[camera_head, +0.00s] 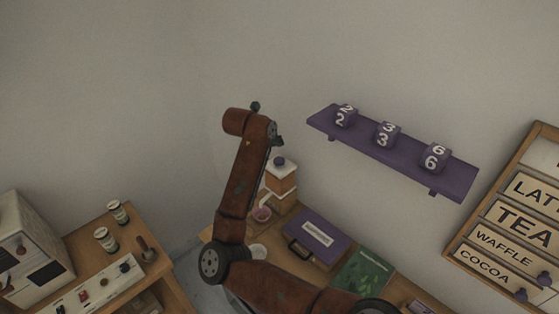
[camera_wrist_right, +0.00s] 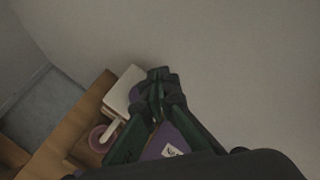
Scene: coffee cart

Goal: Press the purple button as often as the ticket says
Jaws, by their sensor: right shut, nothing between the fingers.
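My right arm rises through the middle of the head view. Only a small dark part of my right gripper (camera_head: 279,142) shows there, at the arm's upper end. In the right wrist view its dark green fingers (camera_wrist_right: 158,84) are together and empty. A white and wooden box (camera_head: 282,180) with a dark purple round top (camera_head: 279,162) stands just below the gripper in the head view, partly behind my arm. I cannot tell whether this top is the button. I cannot make out a ticket. My left gripper is not in view.
A purple case (camera_head: 318,241) with a white label and a green book (camera_head: 364,276) lie on the counter. A purple wall shelf (camera_head: 402,157) holds three numbered cubes. A menu board (camera_head: 512,222) is at right. A coffee machine (camera_head: 27,246) and cups stand at left.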

